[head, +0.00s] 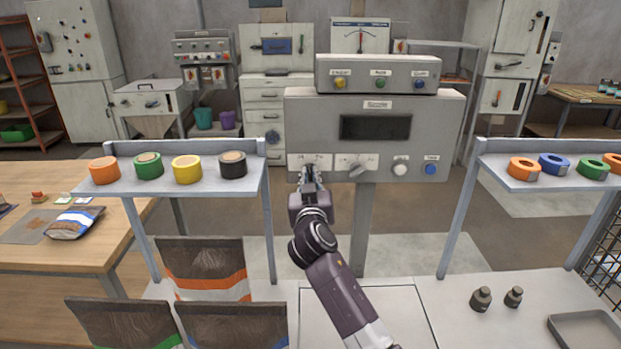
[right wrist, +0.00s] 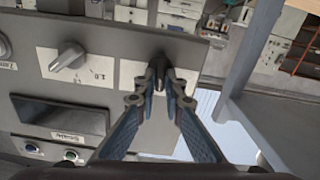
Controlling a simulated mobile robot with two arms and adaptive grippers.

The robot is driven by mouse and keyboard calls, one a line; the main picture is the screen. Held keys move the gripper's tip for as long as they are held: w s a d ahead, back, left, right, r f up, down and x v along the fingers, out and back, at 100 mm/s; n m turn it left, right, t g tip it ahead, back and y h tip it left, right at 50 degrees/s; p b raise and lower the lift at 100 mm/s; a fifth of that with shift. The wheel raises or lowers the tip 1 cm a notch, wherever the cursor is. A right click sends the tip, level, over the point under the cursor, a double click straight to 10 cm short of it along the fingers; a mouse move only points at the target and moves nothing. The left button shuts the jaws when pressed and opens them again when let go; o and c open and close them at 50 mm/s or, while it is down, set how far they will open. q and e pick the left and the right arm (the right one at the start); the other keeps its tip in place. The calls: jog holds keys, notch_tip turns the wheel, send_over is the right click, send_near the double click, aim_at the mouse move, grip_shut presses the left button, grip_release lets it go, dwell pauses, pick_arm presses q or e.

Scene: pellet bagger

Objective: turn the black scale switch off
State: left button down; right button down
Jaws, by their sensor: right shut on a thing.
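The scale console (head: 299,118) is a grey panel on a post with a dark display (head: 375,127). The black scale switch (right wrist: 158,66) sits on a white label plate at the console's lower left; in the head view my gripper mostly covers it. My right gripper (head: 311,178) reaches up to that plate. In the right wrist view my right gripper (right wrist: 160,82) has its fingertips closed around the dark switch. The switch's setting cannot be read. My left gripper is out of view.
Right of the switch are a grey rotary knob (head: 357,171), a white button (head: 400,168) and a blue button (head: 430,169). Tape rolls stand on a left shelf (head: 259,185) and a right shelf (head: 487,166). Filled bags (head: 208,270) stand at the lower left.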

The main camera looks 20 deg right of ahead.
jog(key=shift+a+f+n, duration=0.1)
jog(key=shift+n, duration=2.2)
jog(key=c, duration=2)
grip_release()
jog(key=v, duration=1.2)
